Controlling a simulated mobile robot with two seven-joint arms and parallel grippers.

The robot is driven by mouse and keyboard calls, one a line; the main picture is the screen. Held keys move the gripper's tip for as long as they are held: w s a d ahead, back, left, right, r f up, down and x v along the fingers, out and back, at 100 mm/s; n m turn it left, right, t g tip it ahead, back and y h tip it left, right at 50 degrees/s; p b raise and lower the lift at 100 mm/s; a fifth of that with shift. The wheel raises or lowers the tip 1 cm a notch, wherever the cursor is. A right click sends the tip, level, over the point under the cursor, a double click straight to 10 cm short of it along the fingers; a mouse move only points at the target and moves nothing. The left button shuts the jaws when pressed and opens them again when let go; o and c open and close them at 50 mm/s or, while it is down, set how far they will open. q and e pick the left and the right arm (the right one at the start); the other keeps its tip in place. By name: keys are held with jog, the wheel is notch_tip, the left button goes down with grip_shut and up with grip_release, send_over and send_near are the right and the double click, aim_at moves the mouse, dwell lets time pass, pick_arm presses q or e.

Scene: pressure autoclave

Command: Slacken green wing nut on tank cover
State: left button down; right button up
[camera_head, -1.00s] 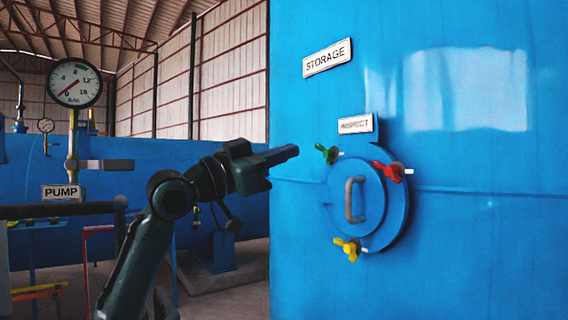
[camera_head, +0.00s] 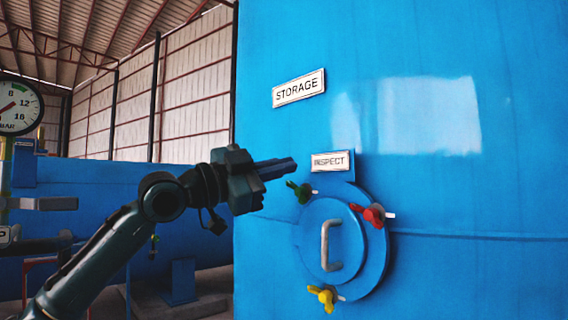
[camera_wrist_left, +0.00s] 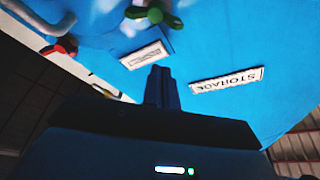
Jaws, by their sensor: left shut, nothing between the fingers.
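The green wing nut (camera_head: 301,191) sits at the upper left edge of the round blue tank cover (camera_head: 314,234), on a pale stud. It also shows at the top of the left wrist view (camera_wrist_left: 154,13). A red wing nut (camera_head: 374,215) is at the cover's upper right and a yellow wing nut (camera_head: 325,296) at its bottom. My left gripper (camera_head: 292,163) is shut and empty. In the head view its tips appear just above and left of the green nut, apart from it. My right gripper is not in view.
A curved handle (camera_head: 328,245) stands out from the cover's middle. An INSPECT plate (camera_head: 330,162) is just above the cover and a STORAGE plate (camera_head: 299,88) higher on the blue tank (camera_head: 480,200). A gauge (camera_head: 18,106) is at far left.

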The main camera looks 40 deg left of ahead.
aim_at(300, 192)
pick_arm(q)
jog(key=w+a+f, duration=0.1)
jog(key=w+f, duration=0.1)
jog(key=w, duration=0.1)
jog(key=shift+a+f, duration=0.1)
jog(key=shift+a, duration=0.3)
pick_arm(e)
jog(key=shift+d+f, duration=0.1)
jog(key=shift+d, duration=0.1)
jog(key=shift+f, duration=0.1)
pick_arm(q)
jog(key=shift+a+f+n, duration=0.4)
jog(key=shift+f+n, duration=0.05)
jog(key=shift+n, duration=0.35)
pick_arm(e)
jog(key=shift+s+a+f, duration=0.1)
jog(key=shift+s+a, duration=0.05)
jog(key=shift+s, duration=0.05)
